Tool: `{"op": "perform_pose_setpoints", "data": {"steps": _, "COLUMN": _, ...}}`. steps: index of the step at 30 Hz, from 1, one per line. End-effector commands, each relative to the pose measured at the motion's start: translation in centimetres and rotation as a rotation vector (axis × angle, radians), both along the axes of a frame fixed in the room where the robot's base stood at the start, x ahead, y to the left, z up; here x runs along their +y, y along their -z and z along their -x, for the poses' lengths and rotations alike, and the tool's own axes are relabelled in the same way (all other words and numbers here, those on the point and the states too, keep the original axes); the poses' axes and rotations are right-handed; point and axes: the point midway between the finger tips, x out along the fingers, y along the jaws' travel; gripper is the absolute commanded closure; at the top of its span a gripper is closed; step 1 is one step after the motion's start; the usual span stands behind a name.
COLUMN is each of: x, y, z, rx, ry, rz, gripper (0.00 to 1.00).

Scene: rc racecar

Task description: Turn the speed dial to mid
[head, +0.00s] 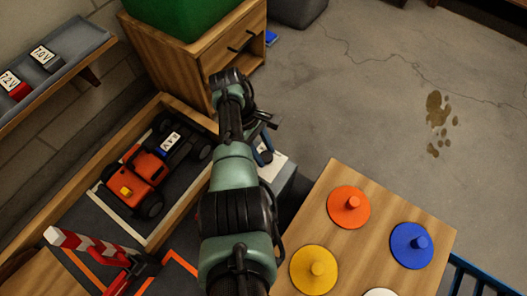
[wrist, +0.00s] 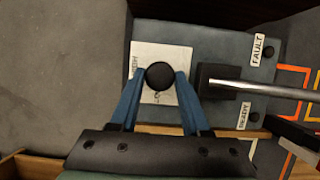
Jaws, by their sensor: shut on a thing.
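The speed dial is a round black knob (wrist: 160,75) on a white plate (wrist: 168,49) with dark lettering, mostly covered, so I cannot read its setting. My gripper (wrist: 159,79) has its two blue fingers shut on the knob from both sides in the wrist view. In the head view my gripper (head: 264,150) is partly hidden by my arm, beside the white plate (head: 278,168); the knob itself is hidden there.
The grey panel (wrist: 225,45) also bears FAULT (wrist: 258,48) and READY (wrist: 244,115) labels and a metal rod (wrist: 265,89) close to my right finger. An orange car (head: 150,168) sits left. A wooden table with coloured discs (head: 349,207) stands right.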

Motion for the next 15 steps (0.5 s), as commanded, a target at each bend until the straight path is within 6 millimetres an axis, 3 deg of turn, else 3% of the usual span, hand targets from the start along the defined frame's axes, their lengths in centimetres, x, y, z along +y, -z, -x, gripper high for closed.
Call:
{"op": "perform_pose_setpoints", "data": {"steps": 14, "x": 0.03, "y": 0.06, "z": 0.03, "rx": 0.0, "ry": 0.015, "rz": -0.002, "gripper": 1.0}}
{"op": "perform_pose_setpoints", "data": {"steps": 15, "x": 0.03, "y": 0.06, "z": 0.03, "rx": 0.0, "ry": 0.014, "rz": -0.003, "gripper": 0.46}}
